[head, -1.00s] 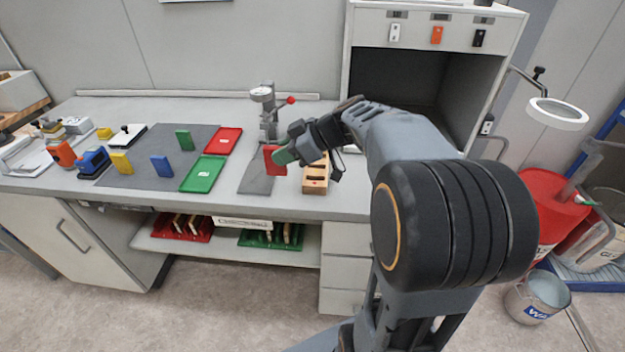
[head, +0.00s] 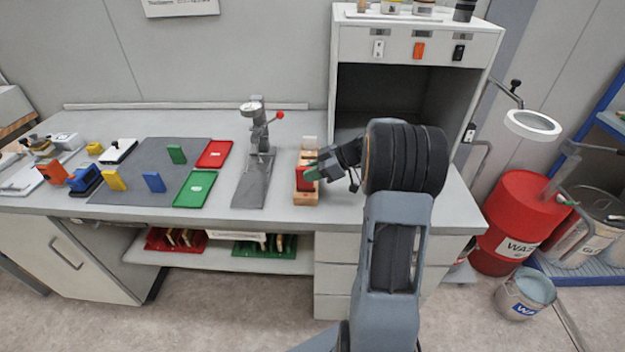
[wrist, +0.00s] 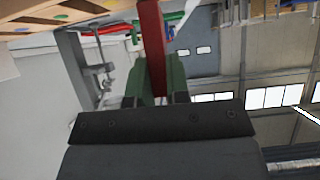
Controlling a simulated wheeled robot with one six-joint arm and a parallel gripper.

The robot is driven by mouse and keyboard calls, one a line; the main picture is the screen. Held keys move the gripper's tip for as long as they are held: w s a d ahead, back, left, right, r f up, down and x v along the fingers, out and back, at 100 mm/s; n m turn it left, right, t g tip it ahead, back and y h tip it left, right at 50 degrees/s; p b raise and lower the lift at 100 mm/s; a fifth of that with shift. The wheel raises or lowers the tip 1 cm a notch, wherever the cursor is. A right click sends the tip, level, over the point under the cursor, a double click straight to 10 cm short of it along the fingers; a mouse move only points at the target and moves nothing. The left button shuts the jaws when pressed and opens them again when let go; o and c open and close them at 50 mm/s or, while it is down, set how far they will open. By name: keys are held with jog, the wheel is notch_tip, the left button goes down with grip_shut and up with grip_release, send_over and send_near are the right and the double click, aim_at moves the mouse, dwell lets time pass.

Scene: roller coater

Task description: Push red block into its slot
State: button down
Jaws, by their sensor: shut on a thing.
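The red block (head: 304,183) is at the front part of the wooden slotted rack (head: 305,198), right of the gauge stand. My gripper (head: 311,174) reaches in from the right and is shut on the block. In the wrist view the red block (wrist: 151,45) stands out between the green fingertips (wrist: 155,82). A pale wooden piece with coloured dots (wrist: 50,22), seemingly the rack, is at the upper left there, apart from the block in the picture. My fingers partly cover the block and rack in the head view, so I cannot tell whether the block is in a slot.
The gauge stand (head: 257,125) with its grey plate is left of the rack. Green (head: 195,189) and red (head: 214,154) trays lie further left, with yellow, blue and green blocks on a grey mat (head: 135,185). An open cabinet (head: 345,60) stands behind.

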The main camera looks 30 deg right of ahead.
jog(key=shift+w+d+f, duration=0.1)
jog(key=shift+d+f, duration=0.05)
jog(key=shift+f, duration=0.2)
notch_tip(320, 180, down, 3)
jog(key=shift+r, duration=0.15)
jog(key=shift+f, duration=0.2)
jog(key=c, duration=1.1)
grip_release()
jog(key=shift+r, duration=0.1)
